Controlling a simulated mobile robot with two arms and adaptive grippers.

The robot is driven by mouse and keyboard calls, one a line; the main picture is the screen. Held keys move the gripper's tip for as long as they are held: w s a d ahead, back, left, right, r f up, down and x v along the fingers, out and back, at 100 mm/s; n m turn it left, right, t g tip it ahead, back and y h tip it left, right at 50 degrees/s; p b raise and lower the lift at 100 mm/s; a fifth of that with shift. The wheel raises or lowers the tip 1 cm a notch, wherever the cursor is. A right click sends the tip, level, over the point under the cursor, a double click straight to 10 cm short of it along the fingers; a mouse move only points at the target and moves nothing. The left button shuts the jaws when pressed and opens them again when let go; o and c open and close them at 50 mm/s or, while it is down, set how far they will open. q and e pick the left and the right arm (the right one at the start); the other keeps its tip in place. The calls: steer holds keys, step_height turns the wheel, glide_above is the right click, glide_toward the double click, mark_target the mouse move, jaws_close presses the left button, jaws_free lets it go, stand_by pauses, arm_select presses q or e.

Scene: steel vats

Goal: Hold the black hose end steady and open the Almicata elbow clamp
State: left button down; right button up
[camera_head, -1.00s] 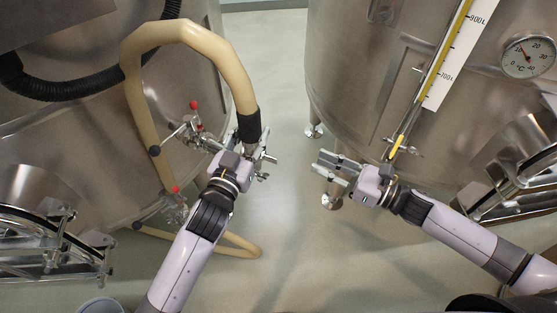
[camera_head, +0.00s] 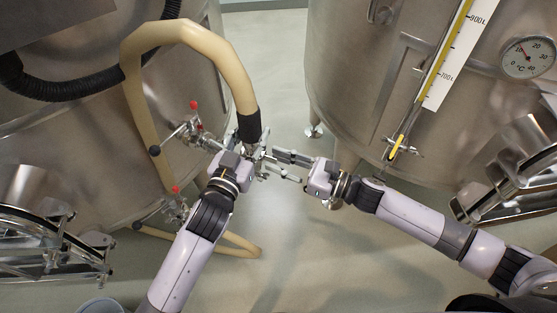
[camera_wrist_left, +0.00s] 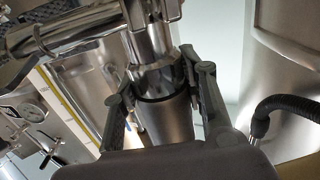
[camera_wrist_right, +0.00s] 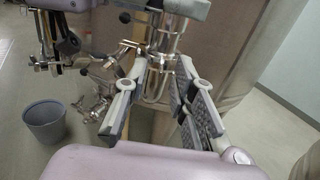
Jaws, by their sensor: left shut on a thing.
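A cream hose (camera_head: 185,35) arches from the left vat down to its black end (camera_head: 249,127). My left gripper (camera_head: 246,155) is shut on the steel fitting of this hose end; the left wrist view shows the steel cylinder (camera_wrist_left: 167,118) between its fingers. Clamp hardware (camera_head: 263,177) sticks out just beside and below that grip. My right gripper (camera_head: 277,164) is open, its fingers pointing left at the clamp. In the right wrist view the steel elbow and clamp (camera_wrist_right: 157,80) lie ahead between the spread fingers. I cannot tell whether they touch it.
The left vat (camera_head: 75,150) has valves with red knobs (camera_head: 194,105) close to my left gripper. The right vat (camera_head: 350,60) carries a scale (camera_head: 447,60) and a thermometer (camera_head: 527,57). Floor (camera_head: 285,225) is clear between them. A grey bucket (camera_wrist_right: 45,122) stands on the floor.

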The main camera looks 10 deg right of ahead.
steer(key=shift+a, duration=0.15)
jaws_close()
stand_by(0.9)
